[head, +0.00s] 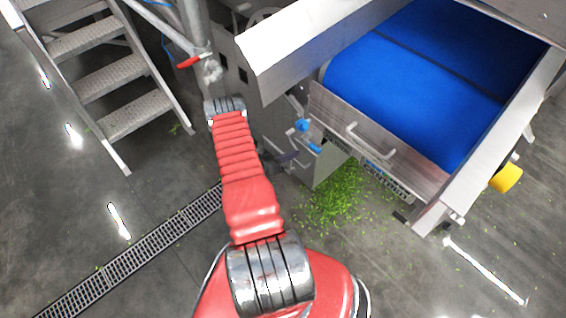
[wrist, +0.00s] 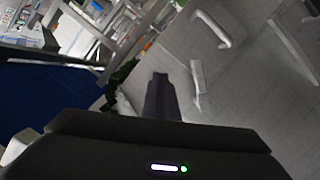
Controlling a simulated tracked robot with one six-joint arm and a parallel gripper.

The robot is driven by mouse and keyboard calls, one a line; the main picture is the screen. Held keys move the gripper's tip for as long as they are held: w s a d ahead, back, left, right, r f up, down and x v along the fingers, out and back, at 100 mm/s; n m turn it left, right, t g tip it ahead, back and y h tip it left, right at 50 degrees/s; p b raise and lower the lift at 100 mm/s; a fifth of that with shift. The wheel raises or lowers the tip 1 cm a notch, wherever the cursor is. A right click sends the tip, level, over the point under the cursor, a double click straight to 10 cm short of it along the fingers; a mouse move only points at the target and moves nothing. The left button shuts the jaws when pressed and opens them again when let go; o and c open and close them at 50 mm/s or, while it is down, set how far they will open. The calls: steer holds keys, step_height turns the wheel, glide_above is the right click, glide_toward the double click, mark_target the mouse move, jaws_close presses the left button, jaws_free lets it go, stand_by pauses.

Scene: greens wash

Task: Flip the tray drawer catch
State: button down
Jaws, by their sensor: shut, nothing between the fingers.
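The metal tray drawer front (head: 340,112) with its bar handle (head: 370,139) sits below the blue belt's end in the head view. Small blue-ended fittings (head: 303,126) show left of it, above a grey box; I cannot tell whether one is the catch. Contact is unclear.
A wide blue conveyor belt (head: 420,75) with metal side walls fills the upper right. Chopped greens (head: 340,198) lie on the floor below the drawer. Metal steps (head: 110,75) stand at upper left, and a floor drain grate (head: 135,255) crosses open floor at lower left.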

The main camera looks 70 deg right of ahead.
steer(key=w+a+r, duration=0.1)
steer(key=w+a, duration=0.1)
steer(key=a, duration=0.3)
steer(key=shift+a+r, duration=0.15)
steer(key=shift+a, duration=0.25)
stand_by(0.4)
